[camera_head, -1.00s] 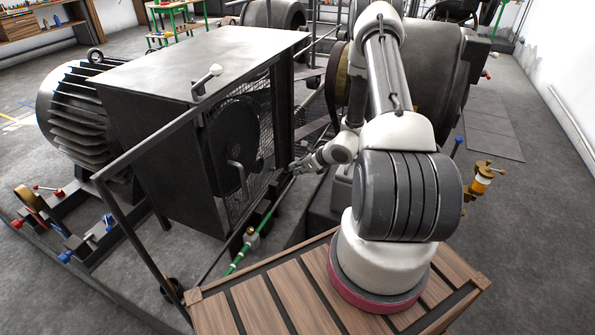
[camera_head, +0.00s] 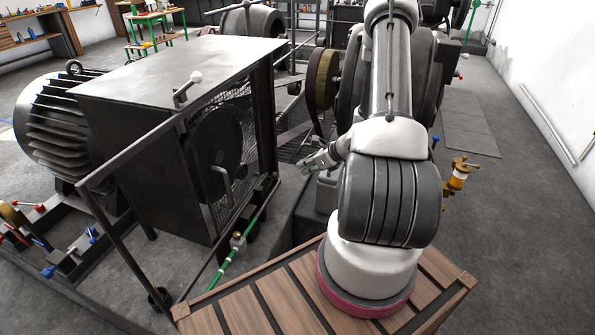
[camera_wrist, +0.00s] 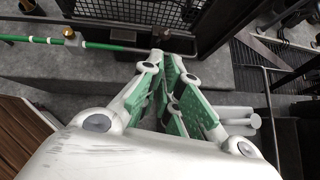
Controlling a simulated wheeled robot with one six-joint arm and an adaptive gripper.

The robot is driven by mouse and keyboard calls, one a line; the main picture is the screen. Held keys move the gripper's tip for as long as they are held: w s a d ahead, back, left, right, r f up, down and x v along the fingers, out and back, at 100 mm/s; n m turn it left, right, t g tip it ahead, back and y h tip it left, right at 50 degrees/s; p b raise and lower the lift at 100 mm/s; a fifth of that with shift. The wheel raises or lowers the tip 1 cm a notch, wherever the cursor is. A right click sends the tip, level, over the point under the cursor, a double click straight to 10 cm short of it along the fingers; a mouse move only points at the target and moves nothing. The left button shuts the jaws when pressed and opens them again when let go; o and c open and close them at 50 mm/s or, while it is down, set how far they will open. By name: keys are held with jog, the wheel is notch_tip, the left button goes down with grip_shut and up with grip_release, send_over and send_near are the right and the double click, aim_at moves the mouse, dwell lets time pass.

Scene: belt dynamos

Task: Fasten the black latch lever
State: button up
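A dark latch lever with a white ball knob (camera_head: 188,88) stands at the upper front edge of the black cabinet (camera_head: 150,165). A grey bent handle (camera_head: 222,184) is on the cabinet's mesh front (camera_head: 236,125). I cannot tell for certain which of these is the black latch lever. My gripper (camera_head: 306,163) is right of the cabinet, apart from both. In the wrist view my gripper (camera_wrist: 168,66) shows green pads that narrow together at the tips. It holds nothing that I can see. Whether the tips touch is unclear.
A sloping dark rail (camera_head: 130,150) runs in front of the cabinet. A green rod with a brass fitting (camera_head: 238,243) lies low below the mesh front. A finned motor (camera_head: 55,125) is at the left. A slatted wooden platform (camera_head: 265,305) is at the front.

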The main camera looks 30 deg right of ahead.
jog(key=o, duration=0.6)
jog(key=f, duration=0.1)
jog(key=s+a+f, duration=0.1)
jog(key=f, duration=0.1)
jog(key=s+f, duration=0.1)
jog(key=shift+s+a+f, duration=0.15)
jog(key=shift+a, duration=0.15)
jog(key=shift+o, duration=0.2)
jog(key=n+t+y, duration=0.1)
jog(key=t+y, duration=0.2)
jog(key=t, duration=0.5)
send_near(274, 175)
jog(key=w, duration=0.3)
jog(key=x, duration=0.5)
jog(key=f+x, duration=0.1)
jog(key=x, duration=0.1)
jog(key=shift+w+a, duration=0.25)
jog(key=shift+r, duration=0.1)
grip_shut()
